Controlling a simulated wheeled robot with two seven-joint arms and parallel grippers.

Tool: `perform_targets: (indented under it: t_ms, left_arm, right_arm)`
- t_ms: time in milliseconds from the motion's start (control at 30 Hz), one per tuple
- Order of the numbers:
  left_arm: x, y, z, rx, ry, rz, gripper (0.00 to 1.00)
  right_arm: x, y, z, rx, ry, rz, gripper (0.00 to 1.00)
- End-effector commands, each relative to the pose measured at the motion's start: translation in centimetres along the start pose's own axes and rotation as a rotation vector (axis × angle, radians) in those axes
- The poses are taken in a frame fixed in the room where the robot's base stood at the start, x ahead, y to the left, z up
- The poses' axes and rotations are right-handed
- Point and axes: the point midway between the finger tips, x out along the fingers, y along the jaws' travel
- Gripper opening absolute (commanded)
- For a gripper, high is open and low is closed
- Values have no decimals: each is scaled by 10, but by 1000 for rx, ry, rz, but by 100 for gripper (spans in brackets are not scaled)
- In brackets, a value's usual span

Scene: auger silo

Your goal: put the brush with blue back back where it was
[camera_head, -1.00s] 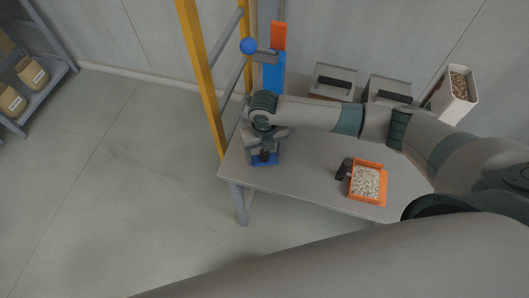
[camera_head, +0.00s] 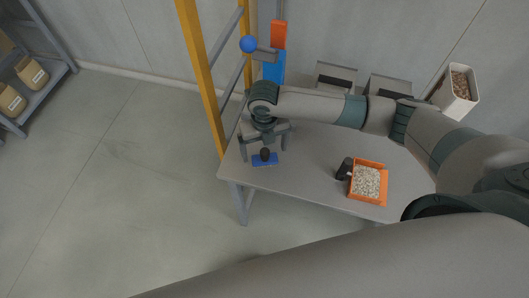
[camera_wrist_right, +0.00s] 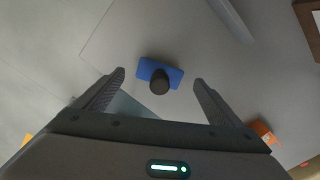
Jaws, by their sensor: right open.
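The brush with blue back (camera_head: 265,160) lies on the left end of the grey table, its dark knob pointing up. It also shows in the right wrist view (camera_wrist_right: 176,74), just beyond and between the fingertips. My right gripper (camera_head: 264,146) is open above and behind the brush, its two fingers spread wide and apart from it. In the right wrist view the open right gripper (camera_wrist_right: 159,78) holds nothing. The brush's bristles are hidden underneath. My left gripper is out of view.
An orange tray (camera_head: 384,188) of pale pellets stands on the table (camera_head: 310,170), a dark handle (camera_head: 345,169) at its left. A yellow post (camera_head: 200,75) rises beside the table's left end. Grey boxes and a white bin (camera_head: 438,98) are at the back.

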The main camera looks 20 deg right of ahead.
Motion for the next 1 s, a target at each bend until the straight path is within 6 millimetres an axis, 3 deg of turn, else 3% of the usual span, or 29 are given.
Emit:
perform_targets:
  t_ms: [300, 500, 1000]
  left_arm:
    - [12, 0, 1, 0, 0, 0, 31]
    - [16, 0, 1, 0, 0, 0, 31]
    - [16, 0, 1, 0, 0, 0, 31]
  right_arm:
    - [-56, 0, 1, -1, -4, 1, 90]
    - [-82, 0, 1, 1, -2, 1, 90]
    - [-91, 0, 0, 1, 0, 0, 90]
